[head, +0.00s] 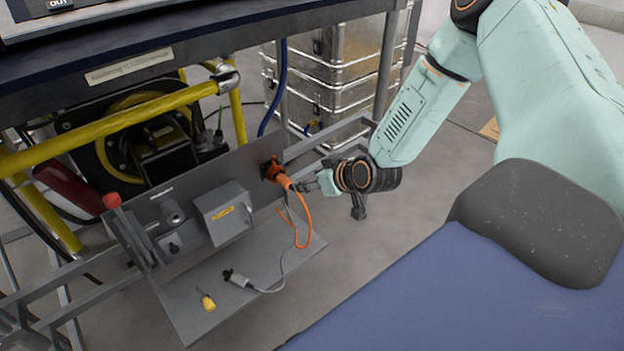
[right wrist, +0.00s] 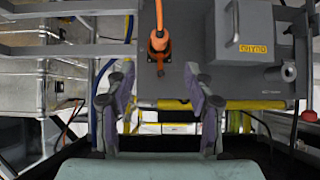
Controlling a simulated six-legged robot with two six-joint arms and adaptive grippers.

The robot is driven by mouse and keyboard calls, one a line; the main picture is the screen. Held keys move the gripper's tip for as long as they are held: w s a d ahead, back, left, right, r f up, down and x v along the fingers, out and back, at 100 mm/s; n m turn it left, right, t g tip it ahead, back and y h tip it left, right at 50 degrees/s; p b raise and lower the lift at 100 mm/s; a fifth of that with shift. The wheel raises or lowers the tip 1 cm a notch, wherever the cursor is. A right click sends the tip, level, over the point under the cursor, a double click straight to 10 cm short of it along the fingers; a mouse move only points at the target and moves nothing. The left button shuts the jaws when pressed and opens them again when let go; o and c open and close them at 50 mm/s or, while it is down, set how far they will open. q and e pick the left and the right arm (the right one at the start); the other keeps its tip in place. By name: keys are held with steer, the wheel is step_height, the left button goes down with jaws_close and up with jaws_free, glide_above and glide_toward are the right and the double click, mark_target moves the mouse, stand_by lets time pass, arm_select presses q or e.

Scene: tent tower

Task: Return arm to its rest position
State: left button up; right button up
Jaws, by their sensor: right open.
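My right arm (head: 405,120) comes in from the upper right, and its gripper (head: 312,182) is close to the panel. An orange plug (head: 283,181) sits at the orange socket on the grey panel (head: 185,195), with an orange cable looping down. In the right wrist view my right gripper (right wrist: 160,88) has its two fingers spread, with nothing held between them. The orange plug (right wrist: 159,43) shows there beyond the fingertips, apart from them. My left gripper is in neither view.
The panel carries a grey box (head: 225,213) and a red-knobbed lever (head: 112,201). A grey connector (head: 237,279) and a yellow-tipped piece (head: 207,301) lie on the lower plate. Metal cases (head: 335,70) stand behind; yellow rails (head: 110,125) run left. Floor right of the gripper looks clear.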

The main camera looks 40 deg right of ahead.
stand_by(0.5)
steer(key=s+a+f+m+g+p, duration=0.2)
steer(key=s+a+g, duration=0.1)
steer(key=s+a, duration=0.3)
steer(key=s+a+f+m+g+p, duration=0.15)
steer(key=s+a, duration=0.25)
steer(key=s, duration=0.4)
steer(key=s+a+n+g+p, duration=0.1)
steer(key=s+a+g+p, duration=0.1)
steer(key=s, duration=0.7)
steer(key=s+a+r+n+g+h+p, duration=0.1)
steer(key=s+a+g+p, duration=0.1)
steer(key=s, duration=0.8)
steer(key=shift+s+r+g+p, duration=0.15)
steer(key=shift+s+g+p, duration=0.15)
steer(key=shift+g+p, duration=0.55)
